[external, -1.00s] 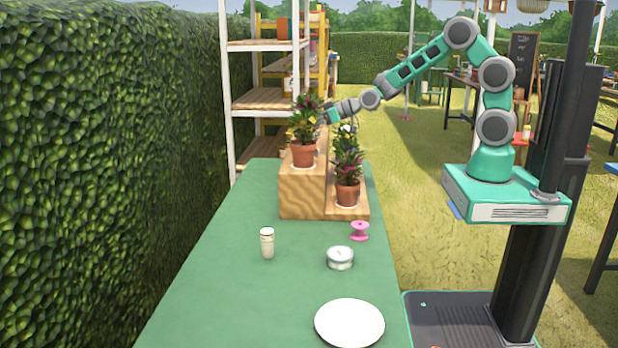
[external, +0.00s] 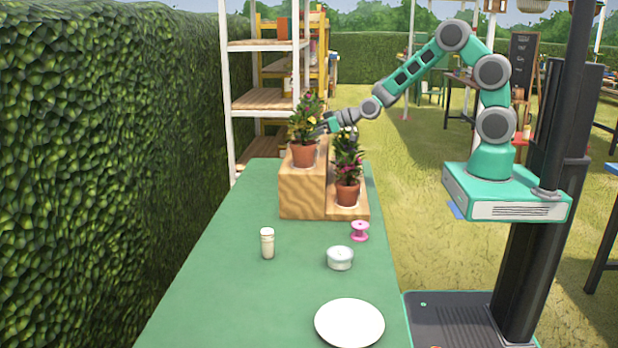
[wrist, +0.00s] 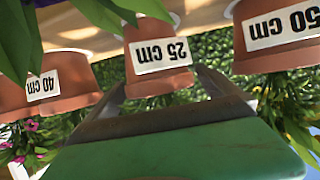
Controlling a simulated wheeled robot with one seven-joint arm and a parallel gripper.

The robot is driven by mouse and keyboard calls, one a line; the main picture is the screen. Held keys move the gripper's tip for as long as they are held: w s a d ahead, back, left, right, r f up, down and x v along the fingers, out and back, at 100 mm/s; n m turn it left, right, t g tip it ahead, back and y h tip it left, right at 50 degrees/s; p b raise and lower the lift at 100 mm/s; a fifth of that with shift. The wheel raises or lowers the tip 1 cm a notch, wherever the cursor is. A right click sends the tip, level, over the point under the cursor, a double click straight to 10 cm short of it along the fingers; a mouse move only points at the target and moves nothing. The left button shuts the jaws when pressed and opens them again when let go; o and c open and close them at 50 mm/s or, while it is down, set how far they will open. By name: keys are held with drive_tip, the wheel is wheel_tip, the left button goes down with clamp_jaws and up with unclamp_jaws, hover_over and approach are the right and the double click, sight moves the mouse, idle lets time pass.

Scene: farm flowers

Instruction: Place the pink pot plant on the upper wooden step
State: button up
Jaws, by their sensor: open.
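In the external view a potted plant with pink-purple blooms (external: 347,172) stands in a terracotta pot on the lower wooden step (external: 346,212). Another plant with yellow and reddish blooms (external: 304,128) stands on the upper wooden step (external: 303,190). My gripper (external: 325,127) is beside the upper plant, behind the lower one. The upside-down wrist view shows terracotta pots labelled 40 cm (wrist: 42,85), 25 cm (wrist: 160,62) and 50 cm (wrist: 280,30). Pink flowers show by the 40 cm pot. My open fingers (wrist: 160,90) point toward the 25 cm pot; contact is unclear.
On the green table (external: 215,270) are a small jar (external: 267,243), a white tin (external: 340,258), a pink spool (external: 360,231) and a white plate (external: 349,324). A hedge (external: 90,170) lines the left. White shelves (external: 265,98) stand behind.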

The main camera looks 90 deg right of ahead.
drive_tip(key=shift+r+p, duration=0.35)
drive_tip(key=shift+p, duration=0.1)
drive_tip(key=d+b+v, duration=0.1)
drive_tip(key=b+v, duration=0.2)
drive_tip(key=v, duration=0.8)
drive_tip(key=s+a+f+n+g+y, duration=0.1)
drive_tip(key=s+a+g, duration=0.2)
drive_tip(key=s+a, duration=0.35)
drive_tip(key=s+a+n+g+y, duration=0.1)
drive_tip(key=s+a+g, duration=0.2)
drive_tip(key=a, duration=0.6)
drive_tip(key=s+a+m+g+h, duration=0.1)
drive_tip(key=s+a+g, duration=0.2)
drive_tip(key=s, duration=0.9)
drive_tip(key=shift+a+g, duration=0.4)
drive_tip(key=shift+a, duration=0.05)
